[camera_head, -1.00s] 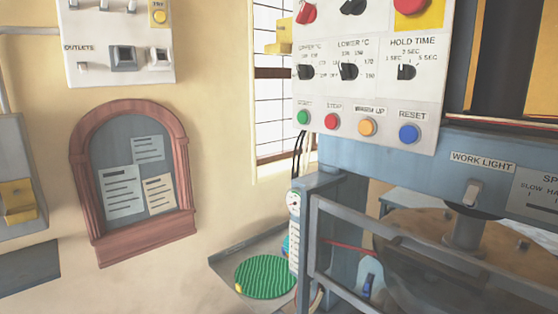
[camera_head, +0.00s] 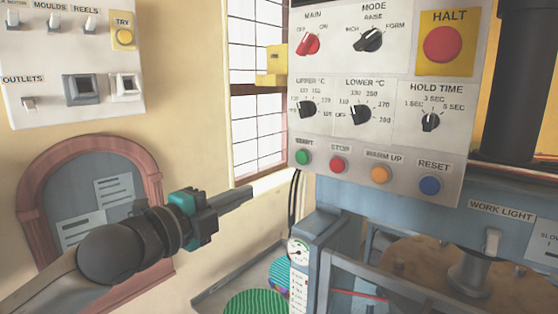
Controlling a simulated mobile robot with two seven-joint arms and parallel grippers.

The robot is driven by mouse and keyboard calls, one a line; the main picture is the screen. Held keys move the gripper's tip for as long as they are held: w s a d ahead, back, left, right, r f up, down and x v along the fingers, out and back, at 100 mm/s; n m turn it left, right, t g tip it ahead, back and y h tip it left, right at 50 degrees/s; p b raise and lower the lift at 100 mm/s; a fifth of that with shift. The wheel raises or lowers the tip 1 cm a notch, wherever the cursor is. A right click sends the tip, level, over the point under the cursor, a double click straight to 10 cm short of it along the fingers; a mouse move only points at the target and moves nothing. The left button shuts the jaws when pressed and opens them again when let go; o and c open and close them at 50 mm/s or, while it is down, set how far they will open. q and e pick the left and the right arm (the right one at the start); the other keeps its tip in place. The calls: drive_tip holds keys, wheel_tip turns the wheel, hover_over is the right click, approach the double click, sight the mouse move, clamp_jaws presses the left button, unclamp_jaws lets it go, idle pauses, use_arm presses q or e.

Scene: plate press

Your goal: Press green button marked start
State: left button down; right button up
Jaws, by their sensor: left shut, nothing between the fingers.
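The green button (camera_head: 303,157) sits at the left end of the bottom row on the white control panel (camera_head: 322,187), under a small label that reads START. My left gripper (camera_head: 250,192) comes in from the left in the head view, its fingers shut and empty. Its tips point right, below and to the left of the green button in the picture, with a clear gap between them. My right gripper is not in view.
Beside the green button are the red stop button (camera_head: 339,165), the orange warm up button (camera_head: 381,174) and the blue reset button (camera_head: 430,185). A big red HALT button (camera_head: 443,44) is above. A notice board (camera_head: 100,165) hangs behind my left arm.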

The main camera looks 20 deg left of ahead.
use_arm(q)
drive_tip(key=shift+s+d+r+m+h, duration=0.15)
drive_tip(key=shift+s+d+r+m, duration=0.1)
drive_tip(key=shift+r, duration=0.15)
drive_tip(key=shift+s+d+r+m+h, duration=0.15)
drive_tip(key=shift+s+d+r+m, duration=0.1)
drive_tip(key=shift+r, duration=0.15)
drive_tip(key=shift+w, duration=0.1)
drive_tip(key=p, duration=0.4)
approach(301, 164)
drive_tip(key=x, duration=0.5)
drive_tip(key=shift+w, duration=0.2)
drive_tip(key=shift+x, duration=0.75)
